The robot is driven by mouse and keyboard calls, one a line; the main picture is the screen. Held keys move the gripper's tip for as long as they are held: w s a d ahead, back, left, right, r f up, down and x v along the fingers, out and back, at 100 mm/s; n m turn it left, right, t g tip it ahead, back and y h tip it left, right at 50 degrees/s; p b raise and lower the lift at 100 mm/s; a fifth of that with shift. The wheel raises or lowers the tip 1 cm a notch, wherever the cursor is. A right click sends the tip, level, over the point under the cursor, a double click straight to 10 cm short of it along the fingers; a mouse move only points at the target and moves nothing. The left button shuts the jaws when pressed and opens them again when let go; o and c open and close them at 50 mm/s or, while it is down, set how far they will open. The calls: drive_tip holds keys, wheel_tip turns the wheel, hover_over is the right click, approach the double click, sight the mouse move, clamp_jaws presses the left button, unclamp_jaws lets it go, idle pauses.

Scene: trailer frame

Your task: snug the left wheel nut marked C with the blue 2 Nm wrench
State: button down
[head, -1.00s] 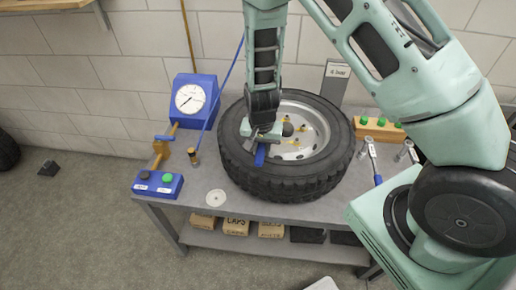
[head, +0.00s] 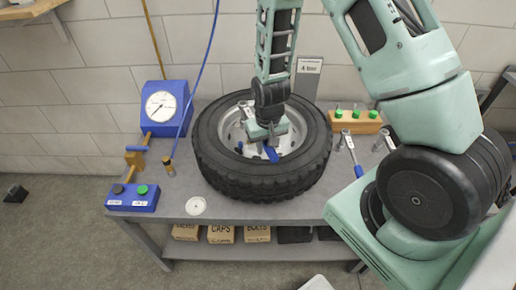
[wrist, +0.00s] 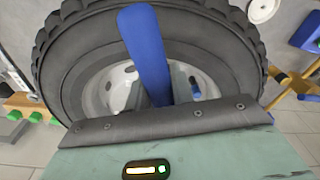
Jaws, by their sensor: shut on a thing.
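The wheel (head: 213,168) lies flat on the bench, its tyre dark and its rim pale metal. My gripper (head: 268,138) is over the rim, shut on a blue-handled wrench (head: 271,153). The blue handle also stands out large in the wrist view (wrist: 148,50), over the wheel (wrist: 70,65). A metal head, likely the wrench's, shows left of my gripper, above the rim. A small blue piece (head: 240,147) shows at the rim's left; a short blue cylinder (wrist: 195,88) shows in the wrist view. My gripper hides much of the hub. Nut C cannot be made out.
Another blue-handled wrench (head: 359,170) lies right of the wheel, near a wooden block with green knobs (head: 357,124). A blue gauge (head: 165,106) and a blue button box (head: 133,197) are at left. A pale disc (head: 196,206) lies on the bench (head: 300,213).

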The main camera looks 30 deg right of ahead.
drive_tip(key=w+d+n+p, duration=0.1)
drive_tip(key=d+n+p, duration=0.1)
drive_tip(key=d+n, duration=0.5)
drive_tip(key=d, duration=0.5)
drive_tip(key=shift+d+y, duration=0.2)
drive_tip(key=shift+y, duration=0.1)
drive_tip(key=shift+a, duration=0.1)
idle(0.3)
drive_tip(key=shift+s+a+m+b, duration=0.25)
drive_tip(key=shift+a+m, duration=0.15)
drive_tip(key=shift+a, duration=0.3)
drive_tip(key=shift+s+a+m+b, duration=0.25)
drive_tip(key=shift+a+m, duration=0.15)
drive_tip(key=shift+a, duration=0.3)
drive_tip(key=shift+s+a+m+b, duration=0.15)
drive_tip(key=shift+a+m, duration=0.3)
drive_tip(key=shift+a, duration=0.35)
drive_tip(key=shift+s+a+m+b, duration=0.15)
drive_tip(key=shift+a+m, duration=0.3)
drive_tip(key=shift+a, duration=0.3)
drive_tip(key=shift+w+a, duration=0.1)
drive_tip(key=shift+a, duration=0.05)
